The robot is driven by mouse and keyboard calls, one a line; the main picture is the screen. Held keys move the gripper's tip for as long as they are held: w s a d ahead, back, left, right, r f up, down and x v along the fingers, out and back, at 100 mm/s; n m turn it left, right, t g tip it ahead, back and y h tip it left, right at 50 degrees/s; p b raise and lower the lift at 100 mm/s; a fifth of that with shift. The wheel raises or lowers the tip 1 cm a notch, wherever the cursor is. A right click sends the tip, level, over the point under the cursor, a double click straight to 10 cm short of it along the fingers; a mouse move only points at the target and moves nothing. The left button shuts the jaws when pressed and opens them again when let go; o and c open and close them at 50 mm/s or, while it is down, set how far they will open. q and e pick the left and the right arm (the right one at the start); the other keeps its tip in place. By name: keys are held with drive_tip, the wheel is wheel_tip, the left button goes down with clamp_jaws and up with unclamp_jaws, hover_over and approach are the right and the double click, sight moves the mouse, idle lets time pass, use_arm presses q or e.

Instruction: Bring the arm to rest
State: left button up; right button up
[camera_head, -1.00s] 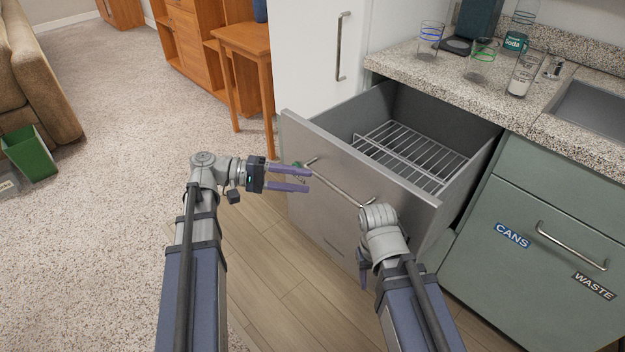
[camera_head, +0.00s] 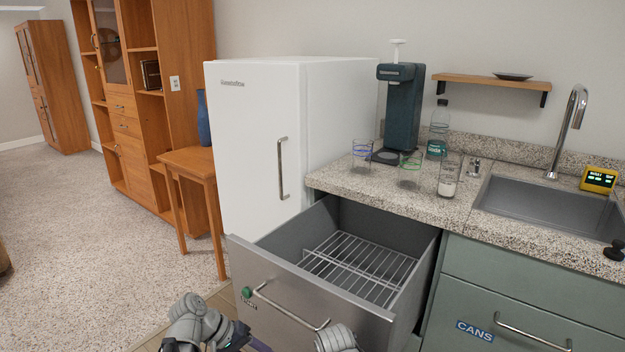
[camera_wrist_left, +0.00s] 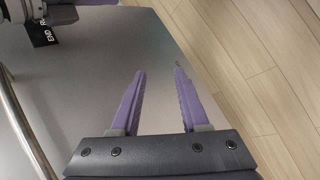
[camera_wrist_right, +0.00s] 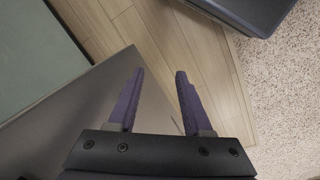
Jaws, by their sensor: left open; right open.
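My left gripper (camera_wrist_left: 160,95) is open and empty in the left wrist view, in front of the steel drawer front (camera_wrist_left: 95,90). My right gripper (camera_wrist_right: 160,95) is open and empty in the right wrist view, over the drawer front's edge and the wood floor. In the head view only parts of my two arms show at the bottom edge, and the fingers are mostly hidden there. The steel drawer (camera_head: 283,299) stands pulled out, with a wire rack (camera_head: 360,267) inside and a bar handle (camera_head: 290,308) on its front.
The granite counter (camera_head: 400,195) holds glasses, a soda bottle (camera_head: 438,130), a dark dispenser (camera_head: 402,110) and a sink (camera_head: 545,212). A white fridge (camera_head: 255,150) and a wooden side table (camera_head: 190,158) stand to the left. Carpet (camera_head: 80,230) lies open at the far left.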

use_arm(q)
drive_tip(key=s+a+f+m+y, duration=0.3)
drive_tip(key=a+f+y, duration=0.25)
drive_tip(key=y, duration=0.25)
drive_tip(key=s+d+m+y, duration=0.25)
drive_tip(key=s+d, duration=0.25)
drive_tip(key=d, duration=0.6)
wheel_tip(320, 180, up, 28)
drive_tip(key=p, duration=2.8)
drive_tip(key=shift+s+r+m+g+h, duration=0.15)
drive_tip(key=shift+r+m+g+h, duration=0.1)
drive_tip(key=shift+m+g+h, duration=0.2)
use_arm(e)
wheel_tip(320, 180, up, 28)
drive_tip(key=shift+r, duration=0.25)
use_arm(q)
drive_tip(key=shift+d, duration=0.1)
